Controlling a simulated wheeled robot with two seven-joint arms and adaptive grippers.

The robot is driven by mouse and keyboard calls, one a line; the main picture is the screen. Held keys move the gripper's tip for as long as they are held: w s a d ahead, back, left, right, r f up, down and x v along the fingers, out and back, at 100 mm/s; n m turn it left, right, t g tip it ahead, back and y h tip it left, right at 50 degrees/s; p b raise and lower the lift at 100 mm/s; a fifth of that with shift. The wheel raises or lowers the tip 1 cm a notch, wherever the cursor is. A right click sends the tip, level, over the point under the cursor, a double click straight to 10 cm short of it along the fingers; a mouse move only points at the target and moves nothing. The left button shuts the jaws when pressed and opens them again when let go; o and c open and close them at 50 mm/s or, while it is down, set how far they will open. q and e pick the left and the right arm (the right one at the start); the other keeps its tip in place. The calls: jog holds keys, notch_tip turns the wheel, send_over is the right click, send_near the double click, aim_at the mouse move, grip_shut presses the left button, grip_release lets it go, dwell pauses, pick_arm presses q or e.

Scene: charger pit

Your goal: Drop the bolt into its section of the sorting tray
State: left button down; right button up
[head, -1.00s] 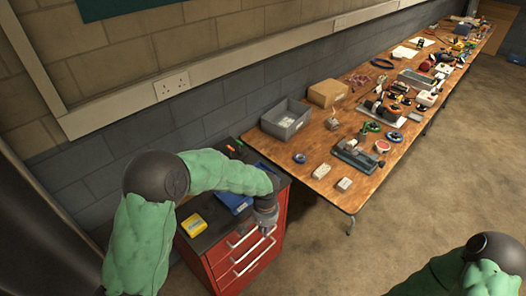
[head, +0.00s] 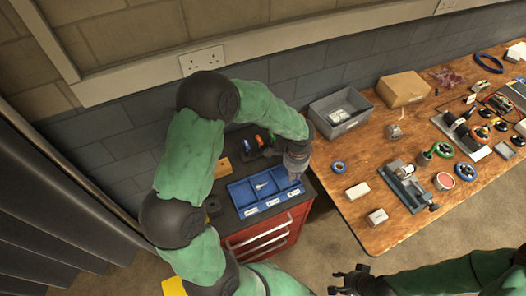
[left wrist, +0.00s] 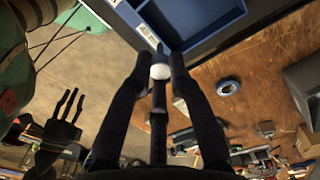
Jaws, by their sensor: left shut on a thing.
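The blue sorting tray (head: 240,207) lies on top of the red tool cabinet. It has several compartments with white labels along the front, and a small silvery piece (head: 262,186) lies in a middle one. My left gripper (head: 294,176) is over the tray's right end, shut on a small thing. In the left wrist view a pale round end, which I take for the bolt (left wrist: 160,72), shows between the fingertips; the rest of it is hidden. The tray's rim (left wrist: 212,38) is just beyond it. My right gripper (head: 340,281) is open and empty, low at the front.
The cabinet (head: 265,238) also holds a yellow block (head: 223,168) and orange-and-blue items behind the tray. The wooden table (head: 350,215) to the right carries a grey bin (head: 341,112), a cardboard box (head: 403,89), a blue ring (head: 338,167) and a vise (head: 408,186).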

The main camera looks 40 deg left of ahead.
pick_arm(q)
jog(key=shift+s+a+r+m+p, duration=1.6)
jog(key=shift+a+m, duration=0.95)
jog(key=shift+m, duration=1.75)
jog(key=shift+s+a+r+m+p, duration=1.1)
jog(key=shift+a+m+p, duration=1.2)
jog(key=shift+m, duration=2)
jog(key=f+b, duration=0.2)
jog(key=b, duration=0.1)
jog(key=f+b, duration=0.3)
jog(key=shift+w+a+f, duration=0.1)
jog(key=shift+a+f, duration=0.1)
jog(key=shift+f, duration=0.05)
jog(key=c, duration=1.1)
grip_release()
notch_tip(320, 180, up, 12)
jog(key=shift+r, duration=0.1)
